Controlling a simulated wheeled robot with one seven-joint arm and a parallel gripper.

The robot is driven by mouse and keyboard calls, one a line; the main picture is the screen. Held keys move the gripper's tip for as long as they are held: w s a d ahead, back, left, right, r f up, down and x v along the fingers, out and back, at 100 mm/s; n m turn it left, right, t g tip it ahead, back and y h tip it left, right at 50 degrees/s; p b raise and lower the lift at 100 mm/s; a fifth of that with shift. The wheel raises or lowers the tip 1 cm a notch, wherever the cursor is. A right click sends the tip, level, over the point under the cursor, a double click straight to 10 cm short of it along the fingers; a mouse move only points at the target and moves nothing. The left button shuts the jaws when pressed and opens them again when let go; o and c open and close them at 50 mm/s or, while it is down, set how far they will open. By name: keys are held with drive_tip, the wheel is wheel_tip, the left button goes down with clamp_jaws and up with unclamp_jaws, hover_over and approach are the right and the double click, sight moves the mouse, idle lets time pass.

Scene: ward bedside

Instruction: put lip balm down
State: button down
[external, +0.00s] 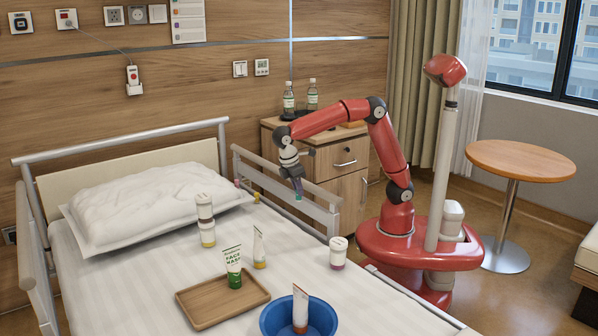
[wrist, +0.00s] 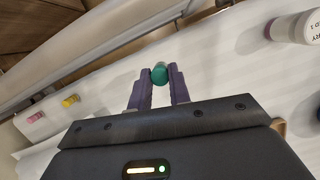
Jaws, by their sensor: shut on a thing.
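The lip balm (wrist: 160,74) is a small cylinder whose green end shows between my fingertips in the wrist view. My gripper (wrist: 160,84) is shut on it, with one purple finger on each side. In the external view my gripper (external: 298,190) points down over the bed near the right side rail, and the lip balm there is too small to make out clearly. I cannot tell how far it is above the sheet.
Small pink (wrist: 36,117) and yellow (wrist: 70,101) cylinders stand by the rail. A white jar (external: 338,252), stacked jars (external: 204,206), a tube (external: 259,246), a wooden tray (external: 202,311) with a face mask tube and a blue bowl (external: 272,321) are on the bed. Sheet between them is bare.

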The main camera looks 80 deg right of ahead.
wheel_tip(320, 180, up, 7)
drive_tip(key=shift+r+p, duration=0.1)
drive_tip(key=shift+p, duration=0.3)
